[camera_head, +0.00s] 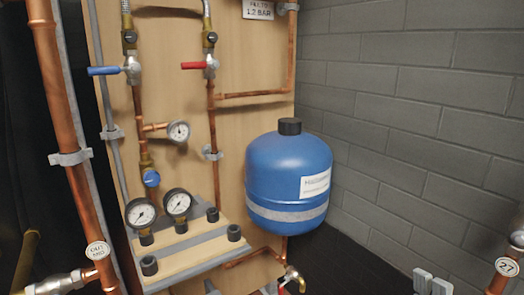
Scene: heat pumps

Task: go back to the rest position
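Two small grey finger-like tips, which look like my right gripper (432,283), show at the bottom edge on the right. They are close together, with most of the gripper cut off by the frame. I cannot tell whether it is open or shut, and I see nothing held in it. My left gripper is not clearly in view.
A wooden panel (172,100) carries copper pipes, a blue-handled valve (104,71), a red-handled valve (194,65) and gauges (141,212). A blue tank (285,170) stands beside it. A copper pipe (60,110) rises at left. A grey block wall (410,120) is at right.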

